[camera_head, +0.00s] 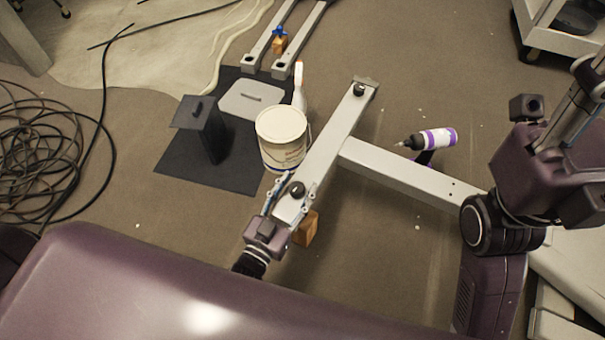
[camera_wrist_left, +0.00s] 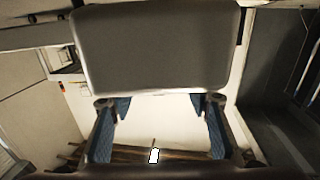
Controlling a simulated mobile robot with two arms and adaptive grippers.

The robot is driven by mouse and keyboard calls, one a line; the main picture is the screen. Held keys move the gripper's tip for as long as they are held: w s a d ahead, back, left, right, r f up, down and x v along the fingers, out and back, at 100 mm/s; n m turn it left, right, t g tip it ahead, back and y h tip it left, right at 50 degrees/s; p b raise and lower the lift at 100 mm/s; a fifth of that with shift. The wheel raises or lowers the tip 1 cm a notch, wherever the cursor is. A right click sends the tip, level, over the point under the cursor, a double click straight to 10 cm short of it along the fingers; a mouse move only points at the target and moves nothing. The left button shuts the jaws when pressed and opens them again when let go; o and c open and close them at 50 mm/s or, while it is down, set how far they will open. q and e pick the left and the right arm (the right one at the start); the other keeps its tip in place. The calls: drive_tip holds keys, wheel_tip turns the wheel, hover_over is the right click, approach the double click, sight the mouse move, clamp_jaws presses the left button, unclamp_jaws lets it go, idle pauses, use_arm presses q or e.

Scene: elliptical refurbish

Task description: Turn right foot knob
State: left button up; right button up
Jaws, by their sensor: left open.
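A grey metal frame (camera_head: 400,178) lies on the floor, with a long bar crossing its end. One black knob (camera_head: 297,189) sits on the near end of that bar, and another black knob (camera_head: 359,89) on its far end. My left gripper (camera_head: 293,186) is open, its fingers on either side of the near knob; I cannot tell whether they touch it. Its two blue-padded fingers stand apart in the left wrist view (camera_wrist_left: 160,130), with a large grey rounded shape above them. My right gripper (camera_head: 588,82) shows only in part at the right edge; its fingertips are unclear.
A white bucket (camera_head: 281,136) stands close left of the bar. A wooden block (camera_head: 306,228) is beside the near end. A black stand (camera_head: 204,128) is on a dark mat. Coiled cable (camera_head: 45,150) lies at left.

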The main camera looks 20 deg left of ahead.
use_arm(q)
drive_tip(key=shift+w, duration=0.2)
drive_tip(key=shift+s+r, duration=0.1)
drive_tip(key=shift+c, duration=1)
drive_tip(key=c, duration=1)
drive_tip(key=shift+h, duration=0.3)
drive_tip(key=shift+m+h+p, duration=0.3)
drive_tip(key=shift+m+p, duration=0.1)
drive_tip(key=shift+p, duration=0.1)
